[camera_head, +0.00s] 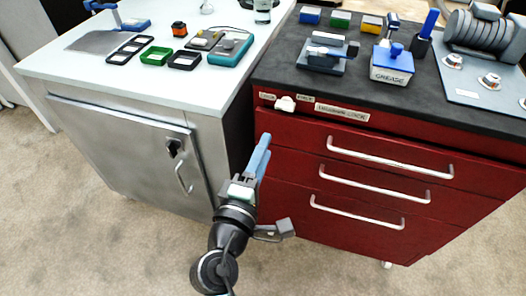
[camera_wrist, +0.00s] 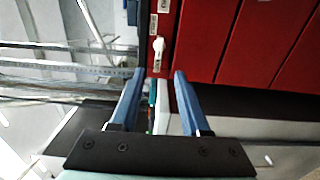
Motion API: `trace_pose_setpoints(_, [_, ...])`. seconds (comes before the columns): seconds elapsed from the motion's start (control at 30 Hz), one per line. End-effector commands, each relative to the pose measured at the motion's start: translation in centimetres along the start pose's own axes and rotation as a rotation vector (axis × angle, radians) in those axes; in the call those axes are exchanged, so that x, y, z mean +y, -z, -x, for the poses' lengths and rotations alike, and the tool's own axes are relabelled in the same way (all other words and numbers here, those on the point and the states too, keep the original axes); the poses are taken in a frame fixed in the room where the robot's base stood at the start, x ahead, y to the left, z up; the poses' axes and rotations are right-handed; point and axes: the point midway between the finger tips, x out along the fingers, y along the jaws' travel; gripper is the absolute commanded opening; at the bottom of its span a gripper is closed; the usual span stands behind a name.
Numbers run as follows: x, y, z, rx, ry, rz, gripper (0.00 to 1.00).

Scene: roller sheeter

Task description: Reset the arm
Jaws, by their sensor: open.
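My gripper (camera_head: 261,148) is in front of the gap between the grey cabinet (camera_head: 120,140) and the red drawer cabinet (camera_head: 350,190). Its two blue fingers are open, with the fingertips level with the red cabinet's top drawer. In the wrist view, my gripper (camera_wrist: 159,74) has its fingers apart and nothing is gripped between the tips. The red drawer fronts (camera_wrist: 205,40) show beyond them. A white lock knob (camera_head: 285,103) is on the red cabinet's upper left front; it also shows in the wrist view (camera_wrist: 158,45).
The red cabinet has silver drawer handles (camera_head: 375,196), and the grey cabinet has a door handle (camera_head: 183,178). The red cabinet's dark top holds a grease box (camera_head: 391,68) and a roller machine (camera_head: 482,32). The white top holds trays (camera_head: 155,56) and a teal device (camera_head: 230,48). Carpet floor in front is clear.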

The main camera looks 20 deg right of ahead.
Motion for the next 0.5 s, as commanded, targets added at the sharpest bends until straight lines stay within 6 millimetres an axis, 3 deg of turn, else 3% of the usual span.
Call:
trace_pose_setpoints(0.4, [0.0, 0.0, 0.0, 0.0, 0.0, 0.0, 0.46])
trace_pose_setpoints(0.5, [1.8, 0.4, -0.5, 0.012, -0.016, -0.074, 0.46])
